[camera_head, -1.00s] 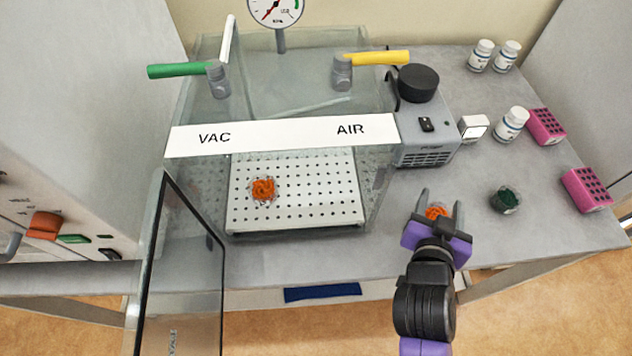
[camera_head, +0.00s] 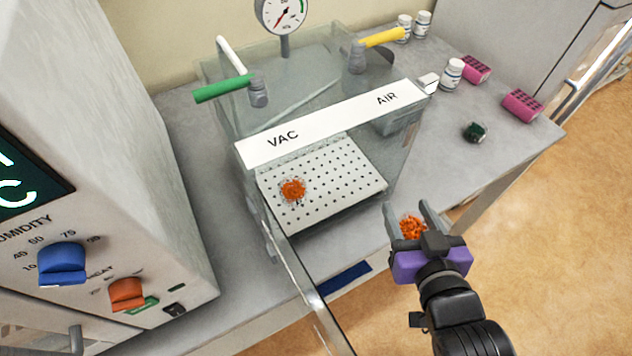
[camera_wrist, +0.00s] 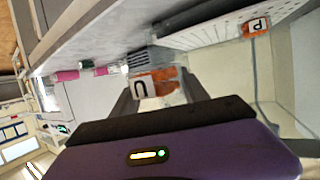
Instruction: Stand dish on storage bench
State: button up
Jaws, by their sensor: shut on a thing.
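My gripper (camera_head: 407,212) is shut on a small clear dish with orange contents (camera_head: 412,229), held between the fingertips in front of the bench edge. In the wrist view the held dish (camera_wrist: 157,84) shows a white label with a dark letter, orange beside it. A second dish with orange contents (camera_head: 293,190) stands on the perforated shelf (camera_head: 335,200) in the clear chamber; its label in the wrist view (camera_wrist: 256,25) looks like P. A dish with dark green contents (camera_head: 475,131) stands on the grey bench (camera_head: 430,165). I cannot tell whether this is the storage bench.
The chamber's glass door (camera_head: 310,285) stands open towards me. A cabinet with a blue knob (camera_head: 62,262) is at left. White bottles (camera_head: 452,74) and pink racks (camera_head: 522,105) stand at the bench's far right. Open floor (camera_head: 570,220) lies to the right.

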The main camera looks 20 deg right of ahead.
jog(key=shift+a+r+y, duration=0.3)
jog(key=shift+a+r, duration=0.3)
